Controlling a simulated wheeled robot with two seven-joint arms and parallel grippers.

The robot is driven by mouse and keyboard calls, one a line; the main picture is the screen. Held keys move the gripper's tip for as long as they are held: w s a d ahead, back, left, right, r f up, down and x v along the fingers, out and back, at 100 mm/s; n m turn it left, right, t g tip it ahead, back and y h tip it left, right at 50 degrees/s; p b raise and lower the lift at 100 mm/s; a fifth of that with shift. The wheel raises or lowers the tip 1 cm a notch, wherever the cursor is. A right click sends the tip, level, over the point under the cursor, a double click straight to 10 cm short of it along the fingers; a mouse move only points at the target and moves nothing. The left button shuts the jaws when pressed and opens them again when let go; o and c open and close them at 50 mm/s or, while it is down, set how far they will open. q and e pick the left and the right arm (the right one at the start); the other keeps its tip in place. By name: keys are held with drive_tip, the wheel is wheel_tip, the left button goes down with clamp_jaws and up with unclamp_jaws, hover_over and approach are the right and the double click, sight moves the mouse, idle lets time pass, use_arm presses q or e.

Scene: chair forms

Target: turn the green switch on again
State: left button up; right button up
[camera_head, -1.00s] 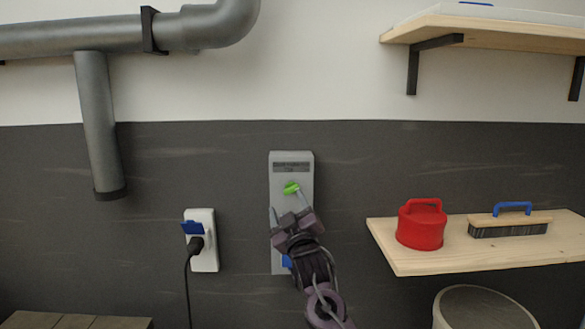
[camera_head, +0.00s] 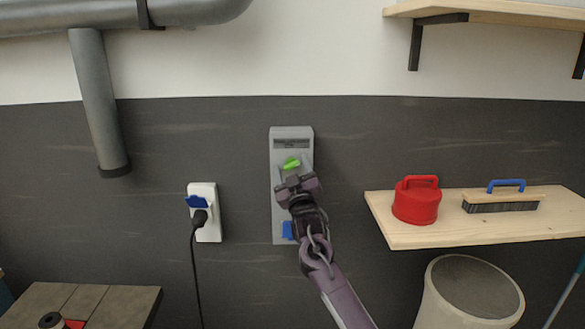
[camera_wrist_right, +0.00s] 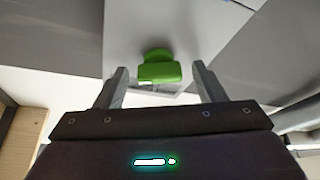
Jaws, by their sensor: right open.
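The green switch (camera_head: 291,164) is on the upper part of a grey wall box (camera_head: 292,138), under a dark label. In the right wrist view the green switch (camera_wrist_right: 159,68) sits between the two fingers, with a gap on each side. My right gripper (camera_head: 292,172) is open, just in front of and slightly below the switch, and it also shows in the right wrist view (camera_wrist_right: 161,84). I cannot tell whether it touches the switch. It hides the middle of the box. A blue part (camera_head: 288,230) shows low on the box. My left gripper is not in view.
A white socket (camera_head: 208,226) with a blue flap and a black plug is at the left. A wooden shelf (camera_head: 480,229) at the right bears a red can (camera_head: 416,202) and a brush (camera_head: 503,198). A bin (camera_head: 470,290) stands below; a wooden table (camera_head: 90,299) is lower left.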

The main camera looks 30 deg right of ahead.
drive_tip(key=c, duration=1)
drive_tip(key=m+b, duration=0.1)
drive_tip(key=m+h+b, duration=0.1)
drive_tip(key=m, duration=0.1)
drive_tip(key=m+h+b, duration=0.1)
drive_tip(key=b, duration=0.1)
drive_tip(key=shift+a+f+m+g, duration=0.1)
drive_tip(key=shift+f+m+g, duration=0.2)
drive_tip(key=shift+f+g, duration=0.1)
drive_tip(key=shift+r+m+h+b, duration=0.15)
drive_tip(key=shift+m+h+b, duration=0.25)
drive_tip(key=shift+m, duration=0.3)
drive_tip(key=shift+r+m+g+h, duration=0.2)
drive_tip(key=shift+m+g+h, duration=0.15)
drive_tip(key=shift+m, duration=0.25)
drive_tip(key=o, duration=1)
